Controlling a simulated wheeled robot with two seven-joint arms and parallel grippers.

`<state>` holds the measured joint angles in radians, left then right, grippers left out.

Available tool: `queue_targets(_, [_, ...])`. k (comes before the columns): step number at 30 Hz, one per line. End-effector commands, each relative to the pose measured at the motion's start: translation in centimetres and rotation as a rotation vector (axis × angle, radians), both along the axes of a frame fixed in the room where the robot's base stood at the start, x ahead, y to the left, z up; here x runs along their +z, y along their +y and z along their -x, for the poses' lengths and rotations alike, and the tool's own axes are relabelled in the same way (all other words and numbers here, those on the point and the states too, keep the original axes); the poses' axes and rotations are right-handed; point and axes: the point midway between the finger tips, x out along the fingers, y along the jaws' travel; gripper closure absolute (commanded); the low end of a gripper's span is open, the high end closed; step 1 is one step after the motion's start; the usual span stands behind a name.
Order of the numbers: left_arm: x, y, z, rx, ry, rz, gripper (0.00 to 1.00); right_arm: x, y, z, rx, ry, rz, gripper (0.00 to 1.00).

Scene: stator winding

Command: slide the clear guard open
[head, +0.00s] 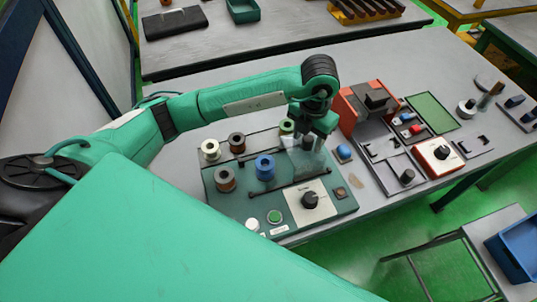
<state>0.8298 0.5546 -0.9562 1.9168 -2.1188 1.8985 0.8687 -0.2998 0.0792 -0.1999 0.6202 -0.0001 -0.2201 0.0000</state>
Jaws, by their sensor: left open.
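The clear guard (298,160) is a small see-through panel on the dark green winding board (240,207), right of the blue spool (265,168). It is faint, and its exact edges are hard to make out. A dark rail (288,193) runs across the board in front of it. My left gripper (309,140) points down at the guard's upper right side. Its jaws are open, but I cannot tell whether they touch the guard or its handle. My right gripper is not in view.
Several spools stand left of the guard, including a cream one (210,150). A black knob (310,200) and green button (274,216) sit at the board's front. A red-orange fixture (362,106) stands close right of my gripper. A blue bin (515,250) is at lower right.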

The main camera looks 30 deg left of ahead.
Motion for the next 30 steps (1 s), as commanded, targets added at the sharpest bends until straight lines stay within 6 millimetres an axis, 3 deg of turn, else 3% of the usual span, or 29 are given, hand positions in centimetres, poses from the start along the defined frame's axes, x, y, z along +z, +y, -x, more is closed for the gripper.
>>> queue_targets(18, [5.1,0.0,0.0,0.000,-0.002,-0.001,0.51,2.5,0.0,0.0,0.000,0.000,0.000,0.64])
queue_targets(30, [5.2,0.0,0.0,0.000,-0.001,0.000,0.51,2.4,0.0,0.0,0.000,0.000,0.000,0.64])
